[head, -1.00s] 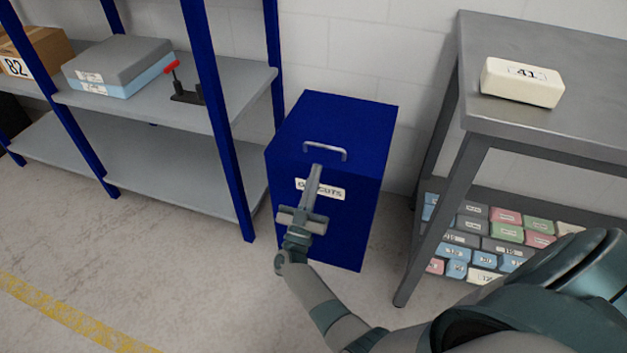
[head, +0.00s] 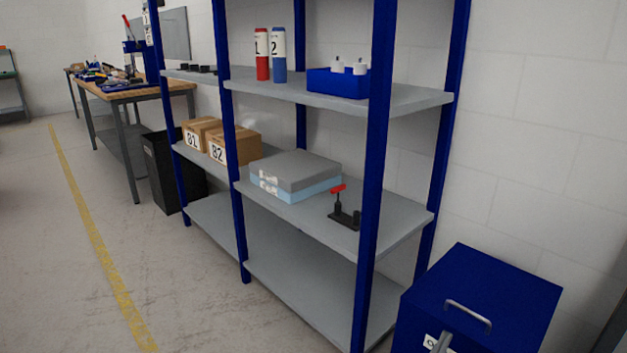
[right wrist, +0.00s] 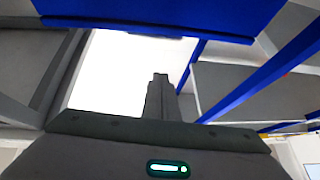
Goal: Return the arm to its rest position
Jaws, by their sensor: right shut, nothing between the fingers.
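My right gripper (head: 444,342) shows only as a narrow tip at the bottom edge of the head view. It overlaps the front of the blue lidded bin (head: 500,285), near its label; I cannot tell whether it touches the bin. In the right wrist view the fingers of my right gripper (right wrist: 160,80) are together, with nothing between them. The rest of my right arm is outside the head view. My left gripper is in neither view.
A blue-post shelf rack (head: 300,255) stands left of the bin. It holds foam slabs (head: 295,172), a red-handled clamp (head: 345,208), cartons (head: 235,145), a blue tray (head: 335,84) and red and blue bottles. A black bin (head: 168,170) and workbench stand farther back. Floor at left is clear.

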